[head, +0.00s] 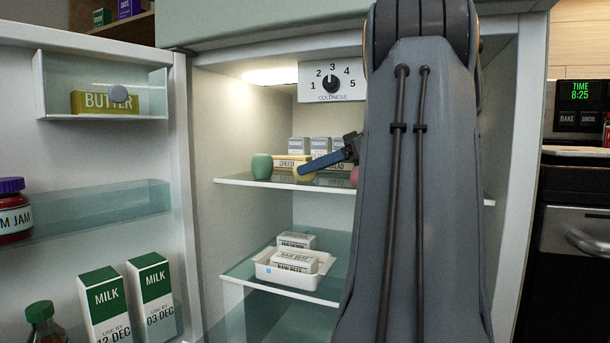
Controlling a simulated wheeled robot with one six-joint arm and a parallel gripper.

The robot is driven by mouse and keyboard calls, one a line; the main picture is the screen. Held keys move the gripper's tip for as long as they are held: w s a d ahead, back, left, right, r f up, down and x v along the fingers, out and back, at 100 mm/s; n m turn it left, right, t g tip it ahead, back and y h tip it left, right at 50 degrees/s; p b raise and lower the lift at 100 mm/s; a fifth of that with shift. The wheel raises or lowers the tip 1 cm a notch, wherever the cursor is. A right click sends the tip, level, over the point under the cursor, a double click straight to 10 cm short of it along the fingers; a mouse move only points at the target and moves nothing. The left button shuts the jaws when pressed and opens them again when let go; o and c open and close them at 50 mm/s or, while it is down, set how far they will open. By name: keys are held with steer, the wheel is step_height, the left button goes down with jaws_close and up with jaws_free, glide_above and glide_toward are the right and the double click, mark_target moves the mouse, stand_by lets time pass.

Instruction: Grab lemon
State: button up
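The lemon (304,176) is a small yellow rounded thing on the upper glass shelf of the open fridge, near the shelf's front edge. My gripper (318,162) reaches in from the right at the lemon. A blue finger crosses in front of the lemon's top and hides part of it. Only one finger shows clearly, so I cannot tell whether the gripper is open or shut, or whether it touches the lemon. My arm hides the right part of the fridge.
A green rounded item (262,166) stands left of the lemon, and a reddish one (354,176) right of it, partly hidden. Cheese (290,162) and yogurt boxes (299,145) sit behind. A white tray (290,279) of raw beef is below. The open door (100,160) is left.

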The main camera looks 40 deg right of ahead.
steer(key=c, duration=0.9)
steer(key=shift+r, duration=0.1)
